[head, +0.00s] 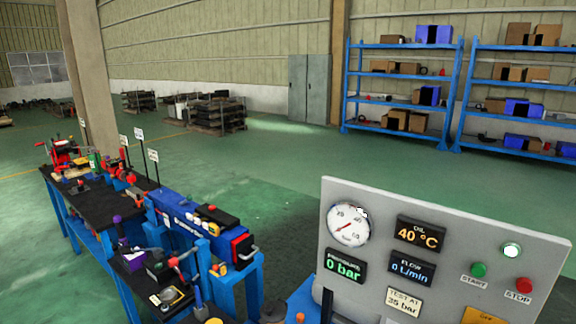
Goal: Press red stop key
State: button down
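The red stop key (524,285) is a round red button at the lower right of a grey control panel (375,262). The label "STOP" is just below it. A green start key (478,269) sits to its left, with the label "START". My gripper does not show in this view, so its place relative to the stop key cannot be seen. Nothing covers the red key.
The panel carries a pressure gauge (348,224), a lit white lamp (511,250), and displays reading 0 bar, 40 °C and 0 L/min. Blue benches (95,248) with tools stand left of it. Blue shelves (402,90) with boxes stand behind, across open green floor.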

aim_at(524, 286)
jog(key=z, duration=2.4)
jog(key=l+z, duration=0.15)
jog(key=z, duration=0.25)
jog(key=l+u, duration=0.2)
jog(key=l, duration=0.2)
jog(key=k+l+u, duration=0.2)
jog(key=l, duration=0.15)
jog(key=l+u, duration=0.15)
jog(key=l, duration=0.25)
jog(key=k, duration=0.05)
